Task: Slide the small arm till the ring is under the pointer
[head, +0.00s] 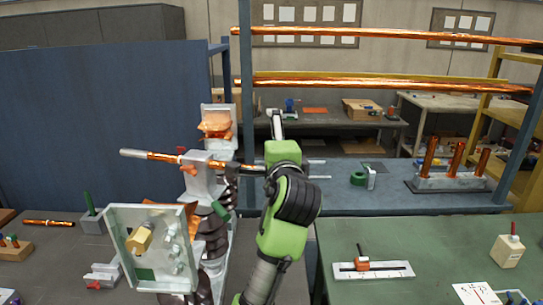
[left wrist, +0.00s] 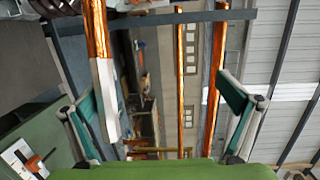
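A silver arm with copper bands (head: 150,155) lies nearly level through a grey block (head: 203,178) on the dark ribbed insulator. A small red piece (head: 181,151) stands near it; I cannot tell whether this is the pointer. A copper-and-silver bar (left wrist: 105,80), apparently that arm's right part, shows in the left wrist view. My left gripper (head: 298,150) is beyond its wrist. Its teal-padded fingers (left wrist: 162,123) are wide apart, with the bar's end nearer the left finger and no visible grip. A slotted white plate (head: 390,270) carries an orange slider (head: 362,264). My right gripper is not seen.
A blue-grey frame with long copper bars (head: 390,83) spans the back. A clear panel with brass fittings (head: 150,245) stands at the lower left. The green table (head: 450,240) has free room around the white plate. Copper posts (head: 455,160) stand at the right.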

